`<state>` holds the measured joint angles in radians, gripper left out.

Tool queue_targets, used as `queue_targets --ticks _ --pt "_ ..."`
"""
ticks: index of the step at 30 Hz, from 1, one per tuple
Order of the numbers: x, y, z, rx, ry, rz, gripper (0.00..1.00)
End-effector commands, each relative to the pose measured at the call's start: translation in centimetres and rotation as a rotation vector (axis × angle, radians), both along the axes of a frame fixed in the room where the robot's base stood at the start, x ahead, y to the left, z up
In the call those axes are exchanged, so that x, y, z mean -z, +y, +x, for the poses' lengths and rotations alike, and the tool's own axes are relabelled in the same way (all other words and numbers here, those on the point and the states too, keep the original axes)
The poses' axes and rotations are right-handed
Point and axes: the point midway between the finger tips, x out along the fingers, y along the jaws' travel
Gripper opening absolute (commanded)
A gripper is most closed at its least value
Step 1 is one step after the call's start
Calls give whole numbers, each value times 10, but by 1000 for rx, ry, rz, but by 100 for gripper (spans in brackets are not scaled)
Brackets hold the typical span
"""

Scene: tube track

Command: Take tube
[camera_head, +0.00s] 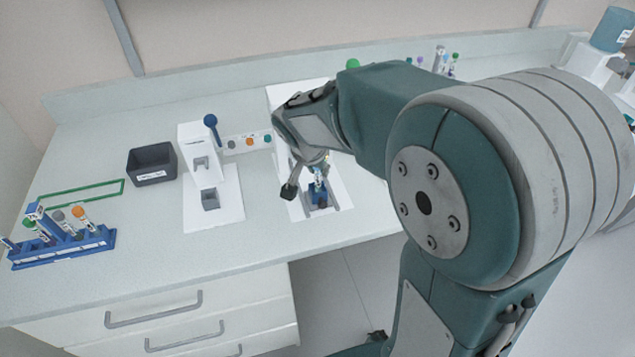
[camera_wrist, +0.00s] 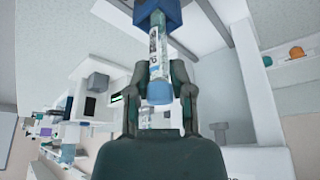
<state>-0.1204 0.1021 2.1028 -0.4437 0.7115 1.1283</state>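A tube (camera_wrist: 158,58) with a clear, labelled body and a light blue cap (camera_wrist: 160,92) stands in a blue holder (camera_wrist: 158,12) in the wrist view. In the head view the blue holder (camera_head: 319,198) sits on a white station, with the tube (camera_head: 319,181) upright in it and partly hidden by my gripper. My gripper (camera_wrist: 159,75) has one finger on each side of the tube. The fingers look spread, with no clear grip on it. In the head view my gripper (camera_head: 308,176) is right at the tube, with one dark fingertip standing off to its left.
A second white station (camera_head: 213,213) stands to the left, beside a dark grey bin (camera_head: 152,164). A blue rack (camera_head: 62,249) with several tubes is at the far left of the counter. A green outline (camera_head: 80,193) marks the counter behind it. My arm hides the right side.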

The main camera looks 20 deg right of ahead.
Motion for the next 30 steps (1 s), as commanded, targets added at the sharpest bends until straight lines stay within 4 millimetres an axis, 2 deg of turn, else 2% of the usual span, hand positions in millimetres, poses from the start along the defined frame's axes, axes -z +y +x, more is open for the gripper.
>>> queue_targets --ticks 11,16,22,30 --pt "0 0 0 0 1 1 0" --pt "-6 0 0 0 -1 -1 0" --pt "-33 0 0 1 -5 1 0" --pt "-75 1 -36 -1 -6 1 0"
